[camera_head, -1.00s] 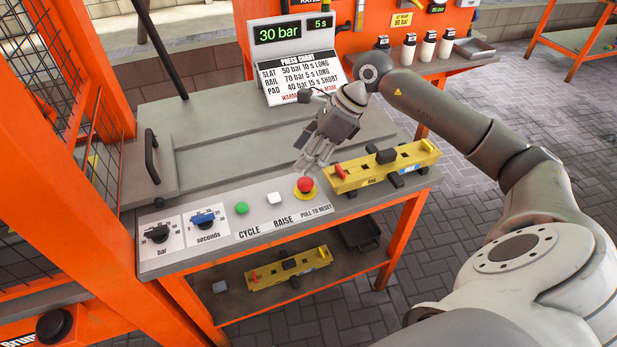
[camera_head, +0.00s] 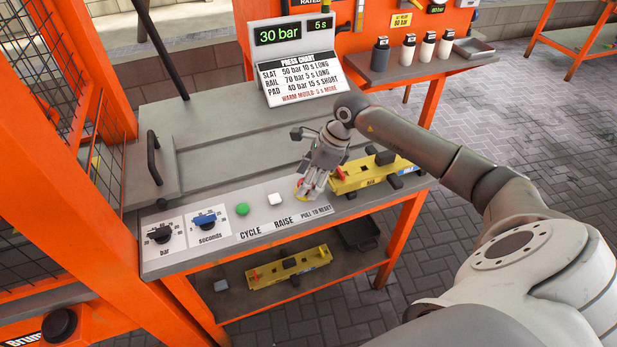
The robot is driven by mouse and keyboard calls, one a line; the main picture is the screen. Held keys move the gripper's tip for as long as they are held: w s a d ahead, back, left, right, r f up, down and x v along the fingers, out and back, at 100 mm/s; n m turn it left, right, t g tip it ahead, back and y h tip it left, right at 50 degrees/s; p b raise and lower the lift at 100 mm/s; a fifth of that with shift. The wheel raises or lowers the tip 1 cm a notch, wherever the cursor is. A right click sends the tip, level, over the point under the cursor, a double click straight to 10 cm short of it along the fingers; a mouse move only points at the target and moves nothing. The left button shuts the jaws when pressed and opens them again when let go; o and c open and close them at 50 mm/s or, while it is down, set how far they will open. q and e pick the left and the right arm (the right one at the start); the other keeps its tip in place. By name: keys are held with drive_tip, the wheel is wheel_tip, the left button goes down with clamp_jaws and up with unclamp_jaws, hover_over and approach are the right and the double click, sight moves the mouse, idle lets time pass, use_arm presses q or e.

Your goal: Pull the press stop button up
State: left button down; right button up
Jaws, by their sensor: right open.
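The press stop button sits at the right end of the control panel, above the "PULL TO RESET" label. My left gripper is not in view.
A green button (camera_head: 242,209), a white button (camera_head: 275,199) and two dials sit left on the panel. A yellow tool (camera_head: 375,174) lies close right of my gripper. The press chart sign (camera_head: 299,75) stands behind. The grey bench top (camera_head: 225,140) is clear.

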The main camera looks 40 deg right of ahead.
drive_tip(key=shift+f, duration=0.1)
clamp_jaws()
drive_tip(key=shift+w+r, duration=0.1)
drive_tip(key=shift+r, duration=0.65)
unclamp_jaws()
drive_tip(key=v, duration=1.2)
drive_tip(key=shift+a, duration=0.1)
